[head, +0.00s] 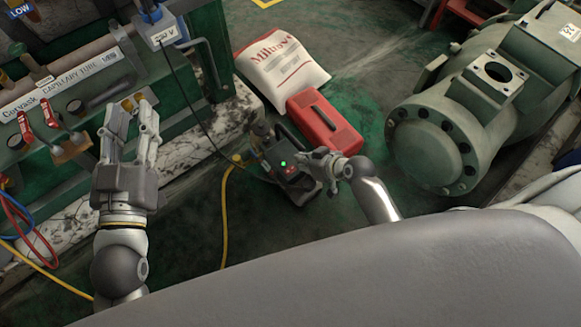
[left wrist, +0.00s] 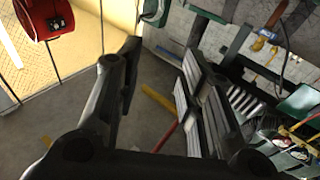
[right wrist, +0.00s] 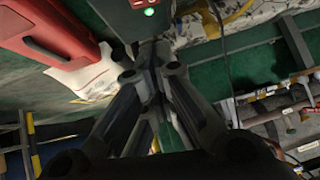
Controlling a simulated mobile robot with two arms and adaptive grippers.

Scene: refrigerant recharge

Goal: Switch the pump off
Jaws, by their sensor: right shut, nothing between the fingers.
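The pump (head: 268,146) is a dark unit on the green floor, with a lit green light (head: 283,163) and a small red part beside it. My right gripper (head: 318,160) is shut and empty, close at the pump's right side in the head view. In the right wrist view its fingertips (right wrist: 150,52) lie just below the pump face (right wrist: 128,20) and the green light; contact cannot be told. The switch is not clear in either view. My left gripper (head: 131,118) is open and empty, in front of the bench; its spread fingers also show in the left wrist view (left wrist: 160,62).
A red toolbox (head: 325,122) stands just behind the pump, with a white sack (head: 283,68) beyond. A large green compressor (head: 430,140) stands at right. A yellow hose (head: 225,205) runs from the pump. The bench with red-handled valves (head: 48,112) is at left.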

